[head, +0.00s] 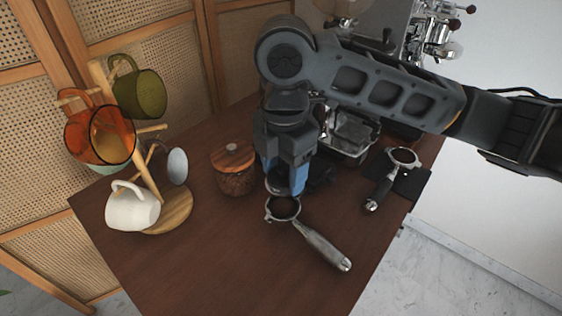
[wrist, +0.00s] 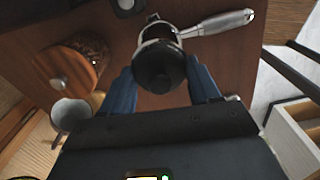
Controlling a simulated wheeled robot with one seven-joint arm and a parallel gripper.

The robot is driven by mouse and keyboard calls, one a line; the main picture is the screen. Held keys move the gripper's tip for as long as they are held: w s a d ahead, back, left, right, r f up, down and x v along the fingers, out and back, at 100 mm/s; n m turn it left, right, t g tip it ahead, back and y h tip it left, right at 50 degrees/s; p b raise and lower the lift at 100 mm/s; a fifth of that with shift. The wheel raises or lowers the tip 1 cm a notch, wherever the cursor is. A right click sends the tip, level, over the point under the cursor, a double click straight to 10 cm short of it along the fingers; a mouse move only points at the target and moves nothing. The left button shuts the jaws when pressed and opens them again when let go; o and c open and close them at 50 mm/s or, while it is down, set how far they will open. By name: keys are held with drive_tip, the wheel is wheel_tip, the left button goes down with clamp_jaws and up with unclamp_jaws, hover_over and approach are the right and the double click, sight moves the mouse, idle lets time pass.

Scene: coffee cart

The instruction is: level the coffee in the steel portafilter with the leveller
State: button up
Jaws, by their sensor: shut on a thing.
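The steel portafilter (head: 324,247) lies on the brown table, its silver handle pointing toward the lower right. Its round basket (head: 283,208) has a dark inside. The portafilter's handle also shows in the wrist view (wrist: 227,22). My gripper (head: 285,183) points down just above the basket. Its blue fingers are shut on the dark round leveller (wrist: 159,65), which sits between them in the wrist view. The leveller hides most of the basket there. I cannot tell whether the leveller touches the basket rim or the coffee.
A jar with a wooden lid (head: 233,158) stands close left of my gripper. A wooden mug tree (head: 168,212) with several mugs is further left. A second portafilter (head: 403,156) lies on a black mat at right. The front of the table is clear.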

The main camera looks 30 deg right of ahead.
drive_tip(key=shift+f+b, duration=1.85)
drive_tip(key=shift+f, duration=0.45)
drive_tip(key=shift+f, duration=1.05)
idle(2.4)
